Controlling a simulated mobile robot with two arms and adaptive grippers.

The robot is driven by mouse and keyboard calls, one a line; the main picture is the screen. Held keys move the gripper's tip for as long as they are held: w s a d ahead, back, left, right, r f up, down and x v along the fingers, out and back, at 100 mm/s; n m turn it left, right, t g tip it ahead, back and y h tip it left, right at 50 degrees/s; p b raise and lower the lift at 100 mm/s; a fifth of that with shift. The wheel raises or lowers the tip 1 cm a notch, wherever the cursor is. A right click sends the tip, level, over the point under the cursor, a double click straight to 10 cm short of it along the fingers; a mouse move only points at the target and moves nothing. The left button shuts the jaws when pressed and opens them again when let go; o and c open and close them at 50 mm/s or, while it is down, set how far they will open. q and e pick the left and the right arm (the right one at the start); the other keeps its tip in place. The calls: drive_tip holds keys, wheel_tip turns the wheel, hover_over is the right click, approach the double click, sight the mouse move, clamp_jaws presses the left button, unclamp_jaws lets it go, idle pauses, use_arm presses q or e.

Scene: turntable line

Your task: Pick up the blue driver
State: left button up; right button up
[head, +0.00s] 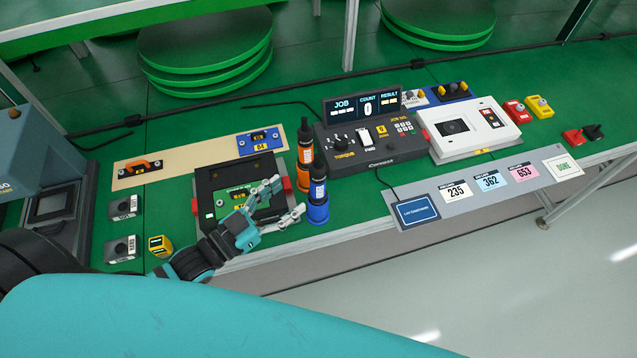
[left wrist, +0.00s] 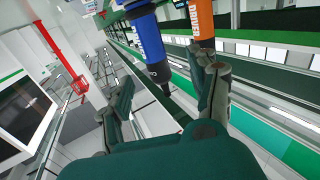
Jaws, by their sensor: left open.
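The blue driver (head: 318,205) stands upright on the green table near its front edge, with a black top. It also shows in the left wrist view (left wrist: 148,40), at the top centre. My left gripper (head: 289,198) is open and empty. Its fingers point at the blue driver from the left, with the tips a little short of it. In the left wrist view my left gripper (left wrist: 163,85) has its two fingers spread, with the driver beyond and between them. My right gripper is not in view.
An orange driver (head: 305,155) stands close behind the blue one. A black fixture (head: 212,185) with red side blocks lies left of them, below my left gripper. A dark torque console (head: 370,142) stands behind right. A grey card strip (head: 440,196) lies along the front edge.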

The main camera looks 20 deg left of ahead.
sight(311, 182)
use_arm(q)
drive_tip(key=x, duration=0.2)
drive_tip(key=p+x, duration=0.1)
drive_tip(key=x, duration=0.2)
drive_tip(key=p+x, duration=0.1)
drive_tip(key=x, duration=0.2)
drive_tip(key=shift+s+d+r, duration=0.2)
drive_tip(key=shift+d+r, duration=0.1)
drive_tip(key=shift+d, duration=0.05)
drive_tip(key=shift+w+d+f, duration=0.15)
drive_tip(key=shift+w+d, duration=0.05)
drive_tip(key=shift+w, duration=0.15)
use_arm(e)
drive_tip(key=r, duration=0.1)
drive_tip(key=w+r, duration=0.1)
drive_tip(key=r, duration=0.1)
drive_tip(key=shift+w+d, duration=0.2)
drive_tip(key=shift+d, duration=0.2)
use_arm(q)
drive_tip(key=shift+c, duration=0.2)
drive_tip(key=shift+s, duration=0.1)
drive_tip(key=shift+c, duration=1)
clamp_jaws()
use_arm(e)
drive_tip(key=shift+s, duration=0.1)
